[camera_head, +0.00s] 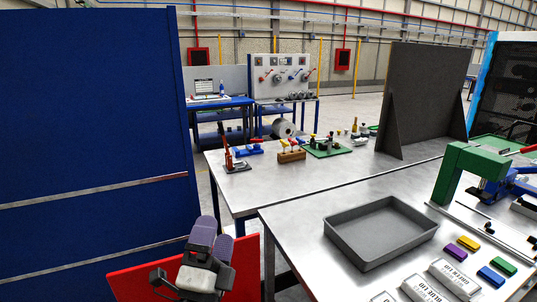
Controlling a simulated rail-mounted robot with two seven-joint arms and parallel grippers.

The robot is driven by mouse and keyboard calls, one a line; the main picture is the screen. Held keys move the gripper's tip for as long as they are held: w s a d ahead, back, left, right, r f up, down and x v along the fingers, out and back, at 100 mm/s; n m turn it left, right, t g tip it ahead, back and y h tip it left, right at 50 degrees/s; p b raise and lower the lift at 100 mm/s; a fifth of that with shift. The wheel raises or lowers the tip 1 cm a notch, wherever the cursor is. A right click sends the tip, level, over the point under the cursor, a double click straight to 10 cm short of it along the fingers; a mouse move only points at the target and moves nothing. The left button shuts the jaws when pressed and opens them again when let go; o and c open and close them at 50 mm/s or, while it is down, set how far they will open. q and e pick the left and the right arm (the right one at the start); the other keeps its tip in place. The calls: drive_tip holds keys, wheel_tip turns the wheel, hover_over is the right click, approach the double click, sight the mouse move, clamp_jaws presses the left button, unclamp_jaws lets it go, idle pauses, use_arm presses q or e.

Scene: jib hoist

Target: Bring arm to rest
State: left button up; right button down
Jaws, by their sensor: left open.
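My left gripper (213,235) is at the bottom, left of centre, with its two purple-grey finger pads pointing up the picture. It is open, and I see nothing held between the pads. It shows in front of a red panel (132,281), apart from the tables; I cannot tell how far above the panel it is. My right gripper is out of view. No hoist can be made out clearly.
A blue partition (90,120) stands close at left. The near table (300,225) carries a grey tray (375,262), coloured blocks (468,243), labelled white blocks (455,277) and a green press-like frame (463,170). A farther table (290,180) holds small fixtures, beside a dark upright board (425,95).

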use_arm(q)
drive_tip(key=s+a+f+n+g+y+p, duration=0.2)
drive_tip(key=s+a+f+n+g, duration=0.2)
drive_tip(key=s+f+n+g, duration=0.4)
drive_tip(key=s+a+f+n+g+y+p, duration=0.15)
drive_tip(key=s+a+f+n+g, duration=0.35)
drive_tip(key=f, duration=0.5)
drive_tip(key=s+a+f+n+g+p, duration=0.2)
drive_tip(key=s+f+g, duration=0.2)
drive_tip(key=s+f, duration=0.6)
drive_tip(key=s+a+f+n+g+p, duration=0.1)
drive_tip(key=s+f+n+g+p, duration=0.15)
drive_tip(key=s+f, duration=0.75)
wheel_tip(320, 180, up, 41)
drive_tip(key=s+p, duration=0.2)
drive_tip(key=p, duration=3.5)
drive_tip(key=shift+s+f+g+y, duration=0.2)
drive_tip(key=shift+s+g+y, duration=0.15)
drive_tip(key=shift+y, duration=0.1)
